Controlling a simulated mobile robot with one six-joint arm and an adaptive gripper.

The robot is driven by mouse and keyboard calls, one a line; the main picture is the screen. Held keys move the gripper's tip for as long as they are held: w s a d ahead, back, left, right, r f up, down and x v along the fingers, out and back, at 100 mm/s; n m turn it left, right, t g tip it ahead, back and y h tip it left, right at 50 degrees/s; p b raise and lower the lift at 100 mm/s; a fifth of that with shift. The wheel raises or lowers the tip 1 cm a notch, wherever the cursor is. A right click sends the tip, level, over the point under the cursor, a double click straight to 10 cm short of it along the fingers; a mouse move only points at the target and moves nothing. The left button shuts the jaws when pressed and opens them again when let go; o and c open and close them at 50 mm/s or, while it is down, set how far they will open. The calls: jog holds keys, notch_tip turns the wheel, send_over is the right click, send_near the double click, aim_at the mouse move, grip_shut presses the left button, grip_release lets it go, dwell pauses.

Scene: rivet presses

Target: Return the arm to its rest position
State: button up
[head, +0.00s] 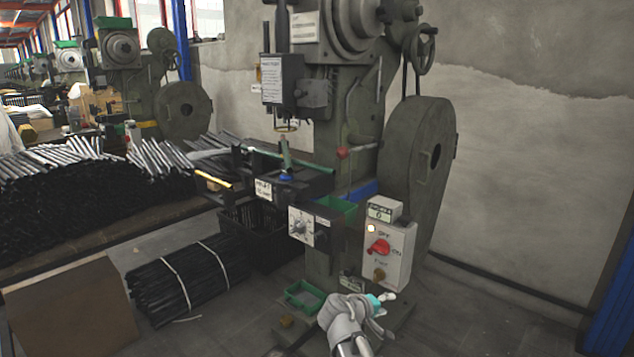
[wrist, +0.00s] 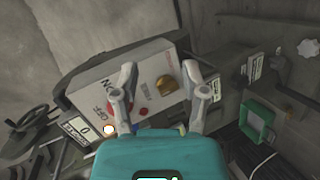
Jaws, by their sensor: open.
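My gripper (head: 387,299), with a teal body and pale grey fingers, is at the lower middle of the head view, below and in front of the press's control box (head: 400,258). In the wrist view my gripper (wrist: 165,85) has its two fingers spread, with nothing held between them. Beyond the fingers is the control box (wrist: 140,72), tilted in that view. In the head view the box carries a red rotary switch (head: 379,246), a brass button (head: 379,274) and a lit white lamp (head: 371,229). The wrist view shows the brass button (wrist: 167,85) between the fingers; contact cannot be told.
The rivet press (head: 350,110) with its large flywheel (head: 421,155) stands behind the box. A dial box (head: 302,226) and green trays (head: 304,296) are to the left. Bundled dark rods (head: 185,278) lie on the floor. Bare floor shows at the lower right.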

jog(key=s+a+f+m+g+y, duration=0.1)
jog(key=s+f+m+g+y, duration=0.55)
jog(key=s+f+y, duration=0.65)
notch_tip(320, 180, up, 39)
jog(key=s+n+g+h+p, duration=0.1)
jog(key=h+p, duration=0.1)
jog(key=p, duration=3.5)
jog(key=shift+s+a+p, duration=0.15)
jog(key=shift+s+p, duration=0.05)
jog(key=shift+p, duration=0.1)
